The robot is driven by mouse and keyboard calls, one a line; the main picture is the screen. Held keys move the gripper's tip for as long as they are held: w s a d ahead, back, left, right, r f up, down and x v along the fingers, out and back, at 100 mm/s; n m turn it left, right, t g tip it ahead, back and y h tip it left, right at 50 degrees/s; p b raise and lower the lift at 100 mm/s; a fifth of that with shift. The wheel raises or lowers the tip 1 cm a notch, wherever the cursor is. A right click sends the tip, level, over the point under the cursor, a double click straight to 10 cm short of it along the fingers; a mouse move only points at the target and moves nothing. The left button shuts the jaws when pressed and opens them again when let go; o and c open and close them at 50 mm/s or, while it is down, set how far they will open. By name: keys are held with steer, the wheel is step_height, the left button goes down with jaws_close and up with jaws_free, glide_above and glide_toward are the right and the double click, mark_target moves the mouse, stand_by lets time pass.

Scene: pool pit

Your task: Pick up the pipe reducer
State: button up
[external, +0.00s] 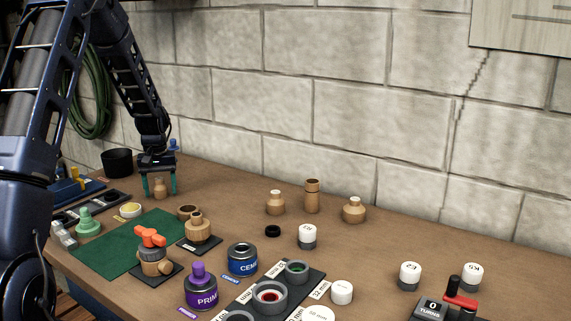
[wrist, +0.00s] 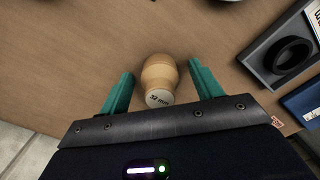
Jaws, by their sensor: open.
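A small light-wood reducer-shaped piece (external: 160,189) stands on the bench at the back left, under my arm. In the wrist view the same wooden piece (wrist: 160,80) is wide in the body and narrows to a pale end marked "32 mm". My gripper (external: 158,186) is open, pointing down, with one teal finger on each side of the piece. The wrist view shows my gripper (wrist: 160,84) with visible gaps between both fingers and the wood.
Similar wooden pieces (external: 275,204) (external: 354,211) and a wooden cylinder (external: 312,196) stand farther right. A black cup (external: 117,162) is left of my gripper. A green mat (external: 122,246), wooden fittings and the cement can (external: 243,259) lie nearer. A black ring (wrist: 288,54) is right in the wrist view.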

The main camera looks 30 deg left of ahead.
steer(key=c, duration=1.2)
